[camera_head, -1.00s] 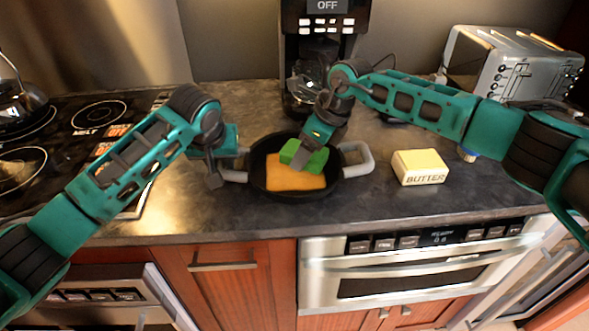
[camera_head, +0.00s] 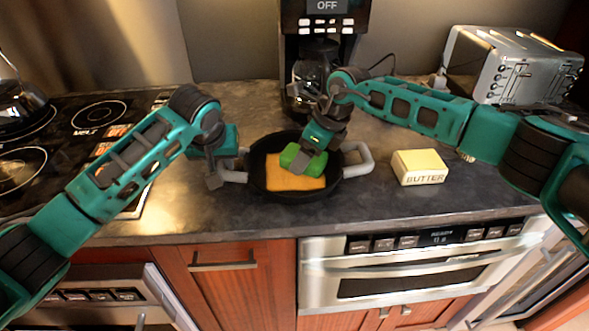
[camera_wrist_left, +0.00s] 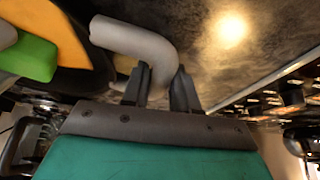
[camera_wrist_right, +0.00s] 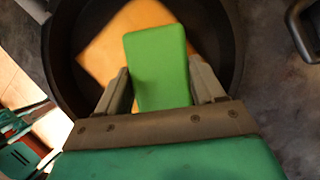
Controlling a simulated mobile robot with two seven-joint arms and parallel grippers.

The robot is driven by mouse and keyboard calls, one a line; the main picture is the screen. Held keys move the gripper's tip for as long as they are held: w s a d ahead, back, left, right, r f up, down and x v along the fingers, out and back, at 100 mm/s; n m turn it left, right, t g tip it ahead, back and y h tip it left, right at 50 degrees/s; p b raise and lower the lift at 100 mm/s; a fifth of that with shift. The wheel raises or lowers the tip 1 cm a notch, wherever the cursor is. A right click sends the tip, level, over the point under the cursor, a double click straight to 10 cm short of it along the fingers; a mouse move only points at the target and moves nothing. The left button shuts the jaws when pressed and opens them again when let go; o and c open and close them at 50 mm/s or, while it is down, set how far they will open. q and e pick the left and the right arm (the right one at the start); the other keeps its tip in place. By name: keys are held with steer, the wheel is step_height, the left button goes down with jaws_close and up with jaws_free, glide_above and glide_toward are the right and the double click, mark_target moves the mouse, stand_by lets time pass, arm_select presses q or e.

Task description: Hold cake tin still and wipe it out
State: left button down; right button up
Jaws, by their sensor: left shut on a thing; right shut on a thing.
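The cake tin (camera_head: 268,148) is a round black pan with two grey loop handles, standing on the dark counter. An orange slab (camera_head: 291,182), perhaps cake, lies flat inside it. My left gripper (camera_head: 222,175) is shut on the tin's left handle (camera_wrist_left: 140,42), whose loop passes between the fingers in the left wrist view. My right gripper (camera_head: 304,160) is shut on a green block-shaped sponge (camera_wrist_right: 158,70) inside the tin, over the orange slab (camera_wrist_right: 110,45). The sponge seems to touch the slab. The tin's right handle (camera_head: 358,160) is free.
A butter block (camera_head: 420,168) sits on the counter right of the tin. A coffee maker (camera_head: 318,40) stands behind the tin. A toaster (camera_head: 510,65) is at the back right. The stove (camera_head: 70,150) and a kettle (camera_head: 20,105) are at the left.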

mark_target(286, 156)
steer(key=shift+a, duration=2.25)
steer(key=shift+d+f, duration=0.15)
steer(key=shift+d, duration=2.2)
steer(key=shift+a+r, duration=0.2)
steer(key=shift+a, duration=2.1)
steer(key=shift+d, duration=0.1)
steer(key=shift+s+d+f, duration=0.1)
steer(key=shift+d+f, duration=0.05)
steer(key=shift+d, duration=1)
steer(key=shift+d+f, duration=0.15)
steer(key=shift+d, duration=0.95)
steer(key=shift+a+r, duration=0.2)
steer(key=shift+a, duration=2.2)
steer(key=shift+d, duration=1.3)
steer(key=shift+d+f, duration=0.1)
steer(key=shift+d, duration=0.9)
